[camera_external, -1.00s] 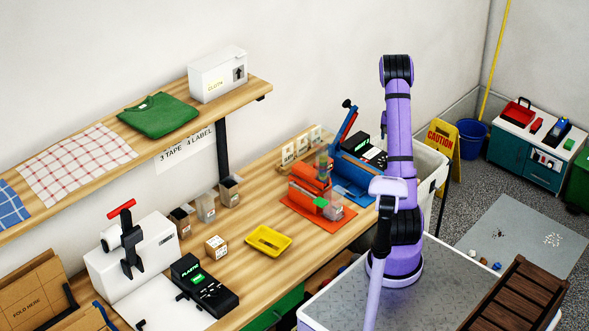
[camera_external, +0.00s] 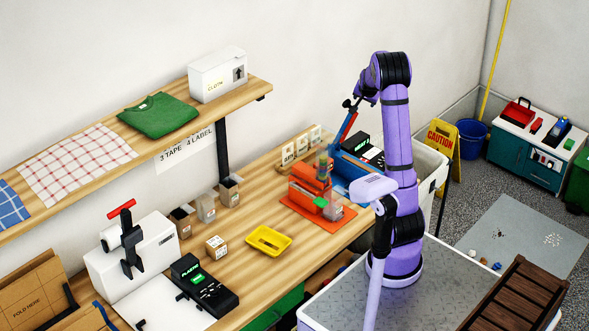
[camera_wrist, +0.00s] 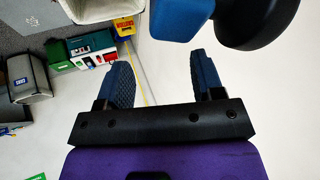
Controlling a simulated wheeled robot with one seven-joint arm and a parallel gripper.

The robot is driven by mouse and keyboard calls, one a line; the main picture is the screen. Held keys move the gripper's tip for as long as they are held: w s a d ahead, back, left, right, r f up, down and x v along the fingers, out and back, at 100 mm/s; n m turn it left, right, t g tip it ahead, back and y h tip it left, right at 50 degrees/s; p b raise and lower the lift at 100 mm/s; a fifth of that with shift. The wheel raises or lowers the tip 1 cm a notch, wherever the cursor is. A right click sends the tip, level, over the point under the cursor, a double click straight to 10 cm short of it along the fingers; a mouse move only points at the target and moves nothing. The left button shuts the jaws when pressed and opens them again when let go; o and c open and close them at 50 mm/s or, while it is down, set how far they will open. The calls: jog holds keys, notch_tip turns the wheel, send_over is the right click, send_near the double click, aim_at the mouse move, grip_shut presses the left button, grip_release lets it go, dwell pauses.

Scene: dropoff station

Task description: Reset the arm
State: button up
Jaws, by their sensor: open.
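My purple arm (camera_external: 398,135) stands upright on its base beside the bench, with its upper end bent over to the left. My gripper (camera_wrist: 165,75) shows in the wrist view with its two blue-padded fingers wide apart and nothing between them. In the external view only a small dark part of the hand shows, near the black knob of a red and blue lever (camera_external: 346,128). In the wrist view a blue block (camera_wrist: 181,16) and a black rounded part (camera_wrist: 255,22) are close beyond the fingers; I cannot tell whether they touch.
A blue machine (camera_external: 350,175) and an orange one (camera_external: 310,176) stand on the bench near my arm. A yellow tray (camera_external: 268,240) lies farther left. A white bin (camera_external: 432,165) and yellow caution sign (camera_external: 441,150) stand behind my arm. Air above the bench's middle is clear.

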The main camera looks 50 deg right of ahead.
jog(key=s+a+r+n+t+y, duration=0.15)
jog(key=a+r, duration=0.25)
jog(key=a, duration=0.4)
jog(key=s+a+r+n+y, duration=0.15)
jog(key=a+r, duration=0.25)
jog(key=a, duration=0.4)
jog(key=s+a+r+n+t, duration=0.1)
jog(key=s+a+r+n, duration=0.2)
jog(key=a, duration=0.5)
jog(key=s+a+n+g+y, duration=0.2)
jog(key=s+a+n, duration=0.6)
jog(key=s+a, duration=0.9)
jog(key=s, duration=0.4)
jog(key=shift+f, duration=0.25)
jog(key=shift+w+a+g, duration=0.1)
jog(key=shift+g, duration=0.15)
